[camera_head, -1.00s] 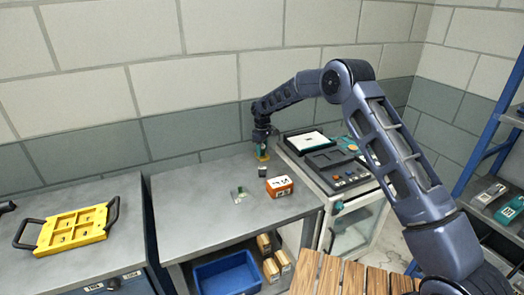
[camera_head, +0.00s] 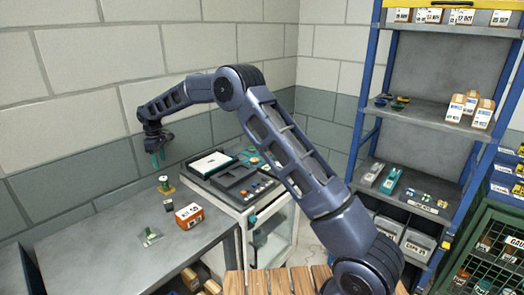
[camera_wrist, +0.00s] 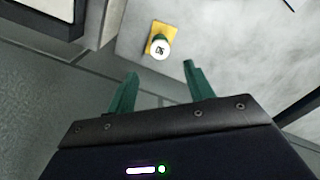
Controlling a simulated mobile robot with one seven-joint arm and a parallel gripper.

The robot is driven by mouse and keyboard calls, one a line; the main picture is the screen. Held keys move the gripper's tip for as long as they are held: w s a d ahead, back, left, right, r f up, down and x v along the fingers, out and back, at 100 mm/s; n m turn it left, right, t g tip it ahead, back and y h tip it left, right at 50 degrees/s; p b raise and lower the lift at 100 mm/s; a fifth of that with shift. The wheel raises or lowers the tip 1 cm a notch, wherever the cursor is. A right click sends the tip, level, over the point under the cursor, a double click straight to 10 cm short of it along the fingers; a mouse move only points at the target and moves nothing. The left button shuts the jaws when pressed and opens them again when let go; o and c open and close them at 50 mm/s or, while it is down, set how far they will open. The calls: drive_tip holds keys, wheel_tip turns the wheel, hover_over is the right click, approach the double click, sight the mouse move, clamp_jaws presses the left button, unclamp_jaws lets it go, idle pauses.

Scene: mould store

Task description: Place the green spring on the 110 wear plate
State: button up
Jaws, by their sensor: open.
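A small green spring-like piece with a white labelled top (camera_wrist: 161,49) stands on a yellow plate (camera_wrist: 155,31) in the wrist view. The label is too small to read surely, and I see no readable 110 on the plate. In the head view the green piece (camera_head: 164,180) and yellow plate (camera_head: 166,190) are at the back of the grey bench. My gripper (camera_head: 157,159) hangs above them, apart from the piece. Its green fingers (camera_wrist: 160,70) are open with nothing between them.
On the bench are a dark small block (camera_head: 168,208), an orange labelled box (camera_head: 188,216) and a flat clear packet (camera_head: 150,237). A cabinet with a dark tray (camera_head: 232,178) stands close right. A blue-framed shelf (camera_head: 365,130) holds several parts further right.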

drive_tip(key=d+r+m+t, duration=0.1)
drive_tip(key=d+r+m, duration=0.1)
drive_tip(key=d+r, duration=0.6)
drive_tip(key=d+r+m, duration=0.2)
drive_tip(key=d+r, duration=0.3)
drive_tip(key=d, duration=0.6)
drive_tip(key=d+r+m+t, duration=0.1)
drive_tip(key=d+r, duration=0.6)
drive_tip(key=d, duration=0.2)
drive_tip(key=s+d+r+m, duration=0.2)
drive_tip(key=s+d, duration=0.1)
drive_tip(key=d, duration=0.3)
drive_tip(key=s+d+r+m, duration=0.1)
drive_tip(key=s+d+r, duration=0.15)
drive_tip(key=d, duration=0.45)
drive_tip(key=s+d+r+m+t, duration=0.1)
drive_tip(key=s+d+m, duration=0.3)
drive_tip(key=s+d, duration=1)
drive_tip(key=s+d+f+m, duration=0.2)
drive_tip(key=s+d, duration=0.3)
drive_tip(key=s, duration=0.3)
drive_tip(key=s+d+f+m+t, duration=0.1)
drive_tip(key=s+d+f+m, duration=0.1)
drive_tip(key=s+d+f, duration=0.2)
drive_tip(key=s+d, duration=0.2)
drive_tip(key=s, duration=0.2)
drive_tip(key=shift+f+m+t, duration=0.15)
drive_tip(key=shift+m+t, duration=0.15)
drive_tip(key=shift+m, duration=0.1)
